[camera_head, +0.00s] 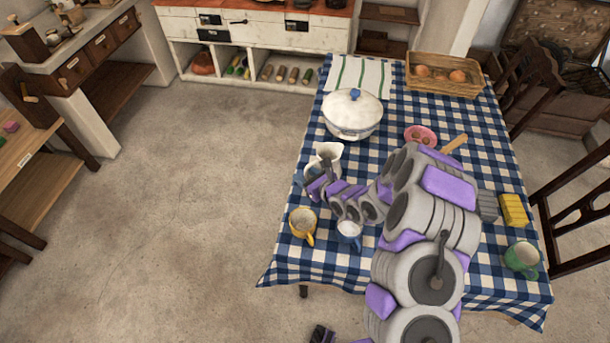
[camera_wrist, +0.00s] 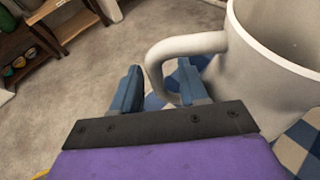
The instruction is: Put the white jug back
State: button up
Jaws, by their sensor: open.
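The white jug (camera_head: 311,170) stands on the checked tablecloth near the table's left edge in the head view. In the wrist view the jug (camera_wrist: 275,75) fills the upper right, its curved handle (camera_wrist: 155,68) pointing left. My gripper (camera_wrist: 158,75) is open there, its two blue fingers on either side of the handle's outer part. The right finger appears within the handle's loop; I cannot tell whether either finger touches it. In the head view my gripper (camera_head: 318,183) is close by the jug, and my arm hides part of the jug's lower side.
Open floor lies left.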

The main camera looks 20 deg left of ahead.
jog(key=p+v, duration=0.2)
jog(key=v, duration=1)
jog(key=shift+r, duration=0.15)
jog(key=s+a+r+n+g+y, duration=0.2)
jog(key=s+r+n+g, duration=0.15)
jog(key=r+n, duration=0.45)
jog(key=s+a+r+n+g+y, duration=0.1)
jog(key=s+r+n+g+y, duration=0.3)
jog(key=r, duration=0.9)
jog(key=s+d+r+n+g+h, duration=0.1)
jog(key=s+d+r+n+h, duration=0.15)
jog(key=s, duration=0.35)
jog(key=s+d+r+n+g+h, duration=0.2)
jog(key=s+n+h, duration=0.15)
jog(key=s, duration=0.25)
jog(key=s+d+n+t+h, duration=0.1)
jog(key=s+d+h, duration=0.3)
jog(key=d, duration=0.5)
jog(key=s+d+n+t+h, duration=0.1)
jog(key=s+d+h, duration=0.3)
jog(key=d, duration=0.5)
jog(key=s+d+n+t+h, duration=0.1)
jog(key=s+d+n+h, duration=0.2)
jog(key=d, duration=0.7)
jog(key=shift+s+r+h, duration=0.2)
jog(key=shift+s+h, duration=0.45)
jog(key=shift+h, duration=0.05)
